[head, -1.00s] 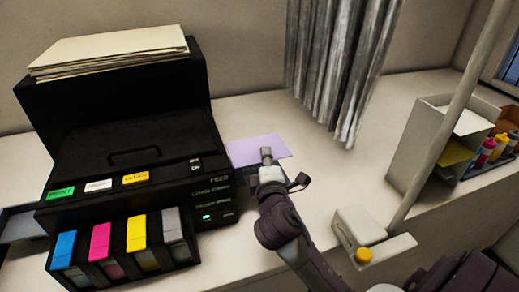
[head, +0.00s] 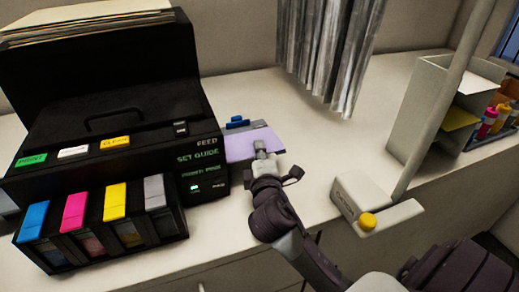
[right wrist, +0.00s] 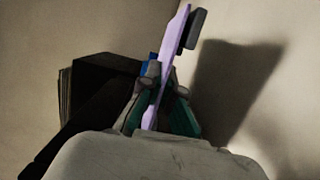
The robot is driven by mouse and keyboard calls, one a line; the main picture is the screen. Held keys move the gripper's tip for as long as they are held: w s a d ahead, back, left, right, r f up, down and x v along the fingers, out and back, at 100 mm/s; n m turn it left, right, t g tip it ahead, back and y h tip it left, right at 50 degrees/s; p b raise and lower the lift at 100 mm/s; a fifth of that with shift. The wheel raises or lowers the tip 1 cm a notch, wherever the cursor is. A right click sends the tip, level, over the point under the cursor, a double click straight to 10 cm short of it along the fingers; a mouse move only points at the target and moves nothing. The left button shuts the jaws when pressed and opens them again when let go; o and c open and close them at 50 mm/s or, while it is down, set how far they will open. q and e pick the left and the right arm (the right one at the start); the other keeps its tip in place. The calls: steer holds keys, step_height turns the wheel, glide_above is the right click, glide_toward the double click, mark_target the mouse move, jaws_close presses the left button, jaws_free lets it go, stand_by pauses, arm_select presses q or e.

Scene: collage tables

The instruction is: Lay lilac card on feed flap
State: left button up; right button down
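The lilac card (head: 240,147) is at the right side of the black printer in the head view. My right gripper (head: 261,148) is at the card's right part. In the right wrist view the card (right wrist: 176,40) shows nearly edge-on between the fingers of this gripper (right wrist: 160,88), which are shut on it. A grey flap edge (head: 259,124) with a blue guide (head: 237,122) shows just behind the card, most likely the feed flap. The card hides most of it, and I cannot tell whether they touch. My left gripper is not in view.
The black printer (head: 110,130) stands at left with colored ink tanks (head: 115,200) in front. A grey curtain (head: 335,50) hangs behind. The white tabletop (head: 330,150) between is clear.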

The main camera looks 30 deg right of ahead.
steer(key=c, duration=1.2)
jaws_free()
steer(key=shift+c, duration=0.2)
steer(key=v, duration=1.2)
steer(key=shift+f, duration=0.1)
